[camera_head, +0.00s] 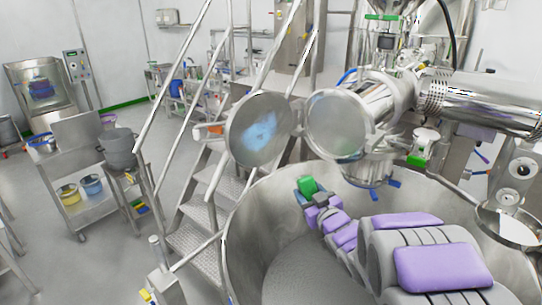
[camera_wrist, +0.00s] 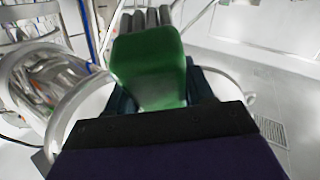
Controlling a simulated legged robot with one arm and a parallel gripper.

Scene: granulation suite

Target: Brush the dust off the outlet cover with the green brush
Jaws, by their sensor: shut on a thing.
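The outlet cover (camera_head: 260,130) is a round grey metal disc, swung open on the outlet of the steel machine. A pale blue patch of dust lies on its face, around the middle. My gripper (camera_head: 305,190) is below and to the right of the cover, above the large steel bowl, and apart from the cover. It is shut on the green brush (camera_head: 308,185). In the wrist view the brush (camera_wrist: 150,62) is a green block between the dark fingers of my gripper (camera_wrist: 158,98), with grey bristles at its far end. Most of the gripped part is hidden.
The steel bowl (camera_head: 240,225) surrounds my arm from below. The open outlet ring (camera_head: 338,124) is right of the cover. Steel stairs with handrails (camera_head: 200,190) stand behind and left. A cart (camera_head: 88,205) with pots is farther left on open floor.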

